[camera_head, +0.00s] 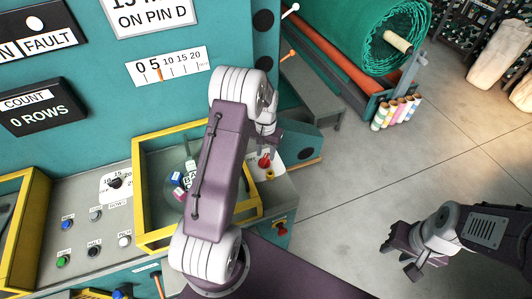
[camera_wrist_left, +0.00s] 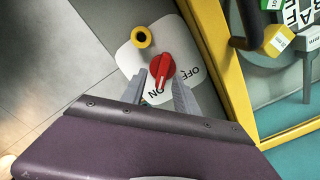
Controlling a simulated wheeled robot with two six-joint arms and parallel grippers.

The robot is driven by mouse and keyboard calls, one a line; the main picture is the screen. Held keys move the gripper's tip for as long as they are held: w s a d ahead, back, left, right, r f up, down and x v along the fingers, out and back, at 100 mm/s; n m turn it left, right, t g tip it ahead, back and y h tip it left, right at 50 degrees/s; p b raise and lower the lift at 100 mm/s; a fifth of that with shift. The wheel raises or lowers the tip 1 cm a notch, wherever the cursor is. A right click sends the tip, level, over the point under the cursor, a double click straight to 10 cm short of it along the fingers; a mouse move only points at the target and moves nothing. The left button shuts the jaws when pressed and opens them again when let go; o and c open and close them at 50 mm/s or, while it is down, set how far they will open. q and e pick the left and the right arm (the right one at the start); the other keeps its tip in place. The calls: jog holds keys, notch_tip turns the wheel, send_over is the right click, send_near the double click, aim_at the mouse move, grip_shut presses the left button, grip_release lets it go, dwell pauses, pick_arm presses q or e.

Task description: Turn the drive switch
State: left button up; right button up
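The drive switch is a red rotary knob (camera_wrist_left: 162,65) on a white plate (camera_wrist_left: 126,60) marked OFF and ON. It also shows in the head view as a small red knob (camera_head: 264,161) beside the yellow frame. My left gripper (camera_wrist_left: 161,80) is open, with one fingertip on either side of the knob's near end. I cannot tell whether the fingers touch it. In the head view my left gripper (camera_head: 268,143) hangs over the switch panel. My right gripper (camera_head: 400,257) is empty, with its fingers apart, over the floor at the lower right.
A yellow frame (camera_wrist_left: 237,75) stands close beside the switch, around a recess with small labelled blocks. A yellow ring (camera_wrist_left: 141,37) sits on the same plate. A red button (camera_head: 280,229) is lower on the console. Open floor (camera_head: 370,180) lies to the right.

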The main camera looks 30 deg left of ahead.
pick_arm(q)
jog(key=shift+s+a+f, duration=0.15)
jog(key=shift+f, duration=0.4)
jog(key=shift+s+a+f, duration=0.15)
jog(key=shift+s+f, duration=0.15)
jog(key=shift+f, duration=0.05)
jog(key=shift+w, duration=0.2)
jog(key=c, duration=0.4)
jog(key=shift+f, duration=0.1)
grip_shut()
pick_arm(e)
jog(key=shift+s+a+r, duration=0.2)
jog(key=shift+s+r, duration=0.15)
jog(key=shift+r, duration=0.1)
